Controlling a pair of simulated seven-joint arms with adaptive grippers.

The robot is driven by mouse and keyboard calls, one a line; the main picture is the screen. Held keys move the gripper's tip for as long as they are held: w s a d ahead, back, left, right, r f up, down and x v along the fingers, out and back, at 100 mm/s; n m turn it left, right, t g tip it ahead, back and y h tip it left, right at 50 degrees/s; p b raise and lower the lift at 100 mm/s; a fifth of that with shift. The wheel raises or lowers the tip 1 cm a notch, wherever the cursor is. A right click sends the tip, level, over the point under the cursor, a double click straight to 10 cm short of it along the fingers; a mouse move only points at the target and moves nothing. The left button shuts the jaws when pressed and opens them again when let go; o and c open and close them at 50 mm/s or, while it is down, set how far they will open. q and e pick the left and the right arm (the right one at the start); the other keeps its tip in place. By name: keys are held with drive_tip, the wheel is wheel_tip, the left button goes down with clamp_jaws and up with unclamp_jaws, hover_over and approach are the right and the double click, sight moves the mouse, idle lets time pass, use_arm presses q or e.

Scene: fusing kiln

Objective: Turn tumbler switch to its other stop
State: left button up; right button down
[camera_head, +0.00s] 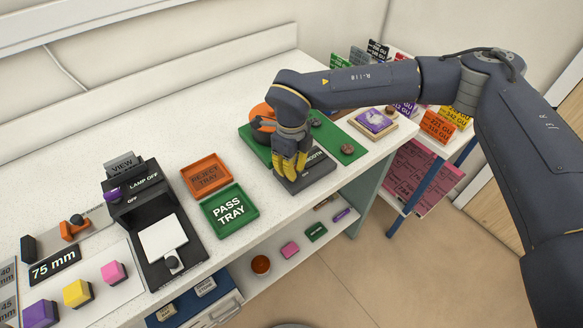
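A dark switch box (316,172) with white lettering that ends in "SMOOTH" sits near the front edge of the bench, on the right part of the counter. My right gripper (290,172) points down over its left part, with its yellow fingers low at the box's top. The fingers hide the switch lever and part of the lettering. I cannot tell whether they touch or hold the lever, or how far apart the tips are. My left gripper is not in view.
A green board (349,151) with an orange round item (262,124) lies behind my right gripper. A green pass tray (248,217) and an orange reject tray (222,164) lie to the left. A black lamp stand (147,199) stands farther left. Bare counter lies behind the trays.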

drive_tip(key=shift+m, duration=1.9)
drive_tip(key=c, duration=0.9)
unclamp_jaws()
drive_tip(key=shift+r, duration=0.15)
wheel_tip(320, 180, up, 12)
drive_tip(key=shift+f, duration=0.1)
